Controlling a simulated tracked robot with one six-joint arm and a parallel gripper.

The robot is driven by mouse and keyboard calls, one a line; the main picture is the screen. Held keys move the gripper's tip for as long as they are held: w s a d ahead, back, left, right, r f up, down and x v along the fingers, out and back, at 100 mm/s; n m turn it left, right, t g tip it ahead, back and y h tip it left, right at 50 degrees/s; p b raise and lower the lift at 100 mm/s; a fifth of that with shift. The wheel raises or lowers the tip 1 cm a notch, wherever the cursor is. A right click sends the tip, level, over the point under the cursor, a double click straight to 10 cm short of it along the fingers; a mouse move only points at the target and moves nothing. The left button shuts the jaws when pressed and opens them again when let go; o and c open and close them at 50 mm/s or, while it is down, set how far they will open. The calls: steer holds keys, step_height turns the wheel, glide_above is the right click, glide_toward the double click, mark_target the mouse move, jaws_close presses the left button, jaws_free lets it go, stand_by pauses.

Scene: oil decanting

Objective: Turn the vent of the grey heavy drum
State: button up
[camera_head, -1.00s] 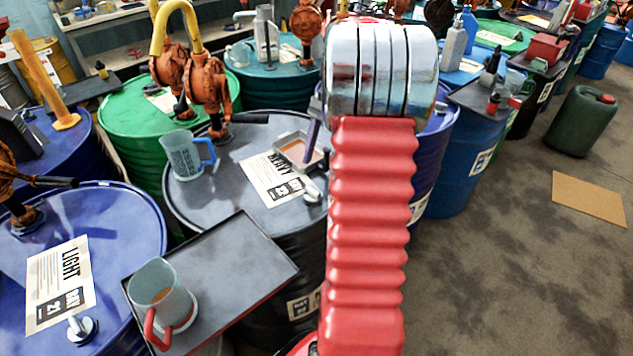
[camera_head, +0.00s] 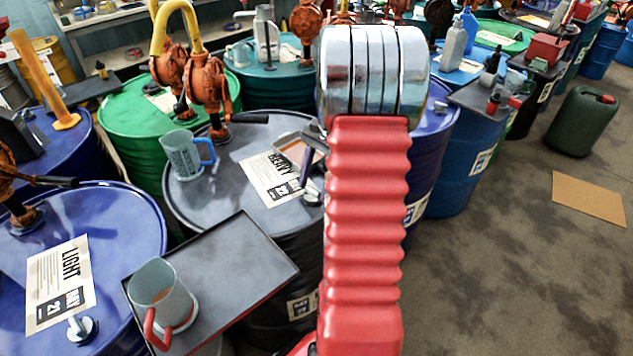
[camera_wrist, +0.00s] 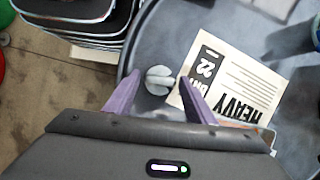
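The grey heavy drum (camera_head: 225,206) stands at the centre left of the head view, with a HEAVY label (camera_head: 272,181) on its lid. Its pale grey vent (camera_head: 312,194) sits near the lid's right edge, partly hidden by my arm. In the wrist view the winged vent (camera_wrist: 158,80) shows between and just beyond the purple fingertips of my gripper (camera_wrist: 160,92). The gripper is open, with a gap on both sides of the vent. In the head view a purple finger (camera_head: 307,165) hangs just above the vent; the rest is mostly hidden.
A blue-handled jug (camera_head: 182,156) and an orange hand pump (camera_head: 208,85) stand on or beside the grey lid's back. A shallow tray (camera_head: 292,150) lies near the vent. A dark tray with a red-handled jug (camera_head: 160,290) is in front. The LIGHT drum (camera_head: 120,220) is left.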

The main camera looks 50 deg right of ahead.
steer(key=c, duration=0.7)
steer(key=shift+d, duration=0.25)
steer(key=shift+c, duration=0.3)
steer(key=shift+a, duration=0.2)
